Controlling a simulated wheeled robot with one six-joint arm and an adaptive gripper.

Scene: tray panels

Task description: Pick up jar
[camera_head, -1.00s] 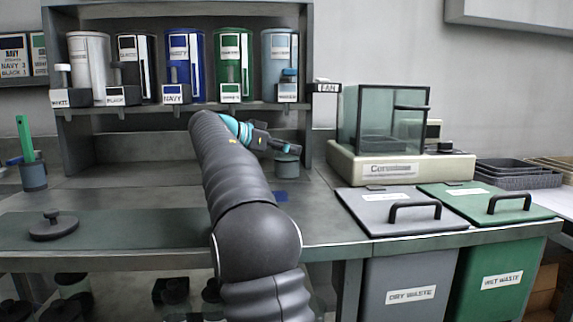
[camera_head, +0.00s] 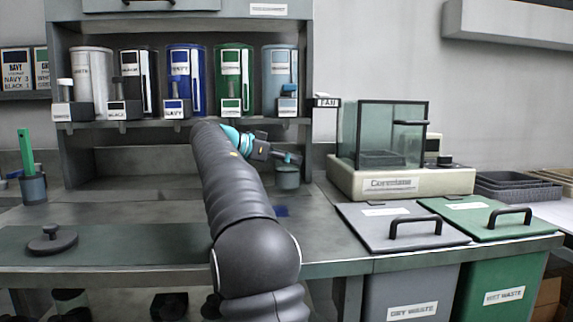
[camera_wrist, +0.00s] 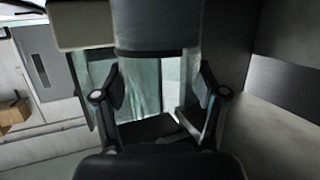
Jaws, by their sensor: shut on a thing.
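The jar (camera_head: 287,178) is a small grey-green container at the right end of the lower shelf bay, beside the right upright. My gripper (camera_head: 289,159) reaches to it from the left at its top. In the wrist view the two dark fingers of my gripper (camera_wrist: 160,98) stand on either side of a pale, greenish glassy body, which looks like the jar (camera_wrist: 143,88). My gripper is shut on it. Whether the jar's base touches the bench is unclear.
Several large canisters, including a blue one (camera_head: 186,80), stand on the shelf above, with small labelled containers in front. A glass-walled balance (camera_head: 400,183) and two lidded waste bins, grey (camera_head: 385,240) and green (camera_head: 470,208), are right. A dark lid (camera_head: 52,241) lies front left.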

